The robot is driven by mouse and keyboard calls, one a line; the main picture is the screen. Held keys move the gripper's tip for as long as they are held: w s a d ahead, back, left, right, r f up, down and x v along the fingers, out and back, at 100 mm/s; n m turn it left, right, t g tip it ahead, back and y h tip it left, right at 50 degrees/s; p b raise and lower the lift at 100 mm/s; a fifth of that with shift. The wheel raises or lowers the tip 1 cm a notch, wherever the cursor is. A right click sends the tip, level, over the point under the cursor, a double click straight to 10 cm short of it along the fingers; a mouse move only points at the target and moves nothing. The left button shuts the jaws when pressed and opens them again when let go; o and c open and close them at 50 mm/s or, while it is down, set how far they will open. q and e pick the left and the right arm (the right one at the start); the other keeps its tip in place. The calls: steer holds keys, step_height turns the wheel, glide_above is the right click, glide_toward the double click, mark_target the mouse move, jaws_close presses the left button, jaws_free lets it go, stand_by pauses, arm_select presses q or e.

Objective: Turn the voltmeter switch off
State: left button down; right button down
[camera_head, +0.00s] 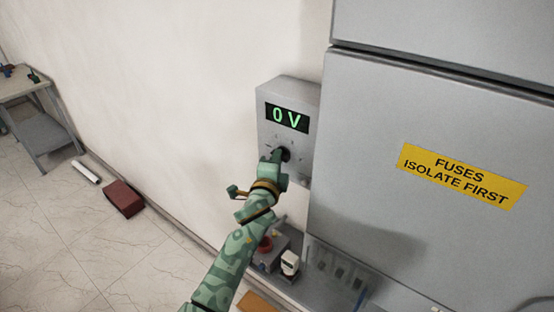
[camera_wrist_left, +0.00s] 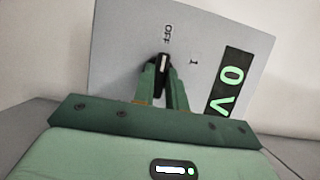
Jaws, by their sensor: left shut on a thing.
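The voltmeter (camera_head: 297,93) is a grey box on the wall, left of the large grey cabinet. Its green display (camera_head: 287,117) reads "0 V", and this also shows in the left wrist view (camera_wrist_left: 230,82). The voltmeter switch (camera_head: 285,154) is a round black knob below the display, partly hidden by my gripper. In the left wrist view the knob (camera_wrist_left: 163,64) has a white mark that points toward a label reading OFF. My left gripper (camera_head: 278,158) is shut on the knob, with one finger on each side of it. My right gripper is not in view.
The grey cabinet (camera_head: 400,110) with a yellow "FUSES ISOLATE FIRST" label (camera_head: 462,176) stands close on the right. Below my arm is a grey box with a red button (camera_head: 265,244) and a small white item (camera_head: 290,263). A red box (camera_head: 123,199) lies on the floor left.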

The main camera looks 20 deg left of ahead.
arm_select(q)
steer(key=shift+f, duration=0.1)
steer(key=c, duration=1.4)
jaws_free()
steer(key=shift+c, duration=0.2)
steer(key=shift+s, duration=0.1)
steer(key=s+b, duration=0.1)
steer(key=s, duration=1.5)
steer(key=shift+d+b, duration=0.3)
steer(key=shift+d, duration=0.05)
steer(key=shift+s, duration=0.1)
